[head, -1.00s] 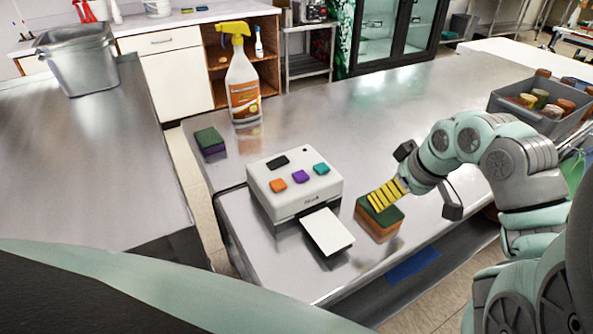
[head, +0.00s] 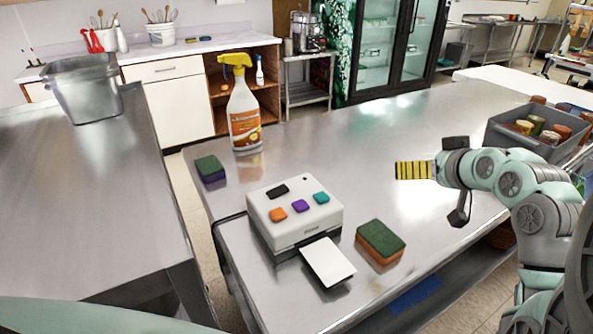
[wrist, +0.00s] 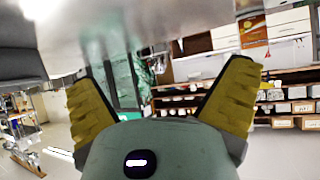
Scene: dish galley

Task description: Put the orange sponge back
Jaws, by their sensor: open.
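The orange sponge (head: 378,258) has a green scouring top and lies flat on the steel counter (head: 300,150), right of the white button box. It is apart from the box and the white card. My gripper (head: 399,170) is above the counter, beyond and slightly right of the sponge, with its yellow ribbed fingers pointing left. In the wrist view my gripper (wrist: 160,78) has its fingers spread wide, with nothing between them. The sponge does not show in the wrist view.
A white box (head: 300,232) has black, orange, purple and teal buttons, and a white card (head: 328,262) at its front. A green-topped purple sponge (head: 210,169) and spray bottle (head: 243,110) stand at left. A grey bin (head: 530,133) of jars is far right.

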